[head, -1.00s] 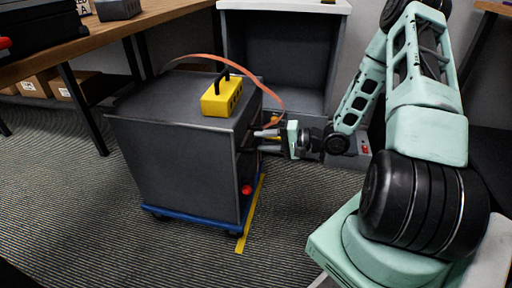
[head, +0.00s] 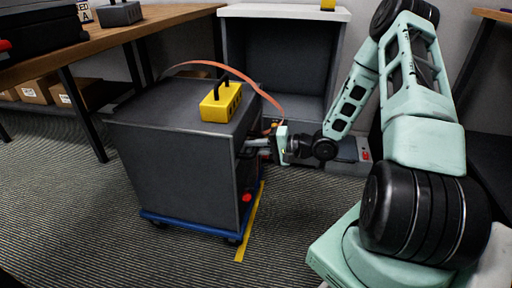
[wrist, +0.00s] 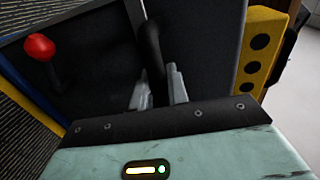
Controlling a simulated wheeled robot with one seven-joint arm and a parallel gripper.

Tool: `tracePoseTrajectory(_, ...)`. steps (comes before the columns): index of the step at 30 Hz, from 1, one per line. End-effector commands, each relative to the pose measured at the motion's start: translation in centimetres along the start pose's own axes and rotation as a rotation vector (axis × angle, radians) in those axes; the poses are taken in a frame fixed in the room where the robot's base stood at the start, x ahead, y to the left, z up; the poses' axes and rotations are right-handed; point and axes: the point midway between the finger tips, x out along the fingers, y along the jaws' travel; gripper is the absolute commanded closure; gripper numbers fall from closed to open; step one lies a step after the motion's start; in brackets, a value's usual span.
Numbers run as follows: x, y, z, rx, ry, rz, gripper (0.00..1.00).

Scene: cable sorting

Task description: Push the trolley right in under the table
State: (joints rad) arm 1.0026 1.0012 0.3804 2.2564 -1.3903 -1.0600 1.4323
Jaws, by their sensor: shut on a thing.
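The trolley (head: 172,175) is a dark grey cabinet on a blue wheeled base, upright on the carpet. It stands out in front of the wooden table (head: 168,22) at the upper left of the head view, clear of the tabletop. My gripper (head: 264,144) is at the trolley's right side. In the wrist view my gripper (wrist: 158,88) is shut on a black curved handle (wrist: 152,42), with a finger on each side. The arm partly hides that side of the trolley in the head view.
A yellow block (head: 221,104) with a black handle sits on the trolley, with an orange cable (head: 262,91) arching behind it. Black table legs (head: 82,112) stand at left, with cardboard boxes (head: 70,94) beyond. A yellow floor line (head: 250,225) runs beside the trolley. A grey open cabinet (head: 340,60) stands behind.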

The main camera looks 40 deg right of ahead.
Motion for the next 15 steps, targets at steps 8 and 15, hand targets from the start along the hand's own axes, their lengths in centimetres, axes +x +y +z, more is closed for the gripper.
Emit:
tracePoseTrajectory(8,3.9,-1.2,0.2,0.0,-0.006,-0.003,1.0)
tracePoseTrajectory(15,10.1,-2.5,0.2,0.0,-0.007,-0.002,1.0)
